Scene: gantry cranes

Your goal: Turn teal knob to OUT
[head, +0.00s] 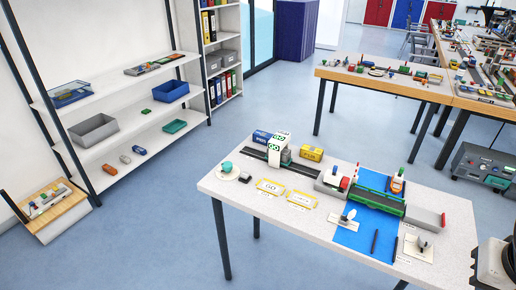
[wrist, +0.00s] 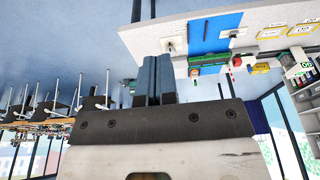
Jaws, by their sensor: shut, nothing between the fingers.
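A teal knob (head: 226,167) stands on a round white base at the left end of the white table (head: 330,238) in the head view. Any marking around it is too small to read, so I cannot tell where it points. I cannot make the knob out in the wrist view. My gripper (wrist: 156,62) shows in the wrist view, its two dark fingers side by side, shut and empty. In the head view only a pale part of my arm shows at the lower right corner, far from the knob, at the other end of the table.
A white gantry (head: 279,147) stands on a dark rail right of the knob. Yellow-framed plates (head: 270,187) lie in front. A blue mat (head: 352,238), a green-edged trough (head: 375,201) and small levers (head: 347,219) fill the table's right half. A shelf stands at left.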

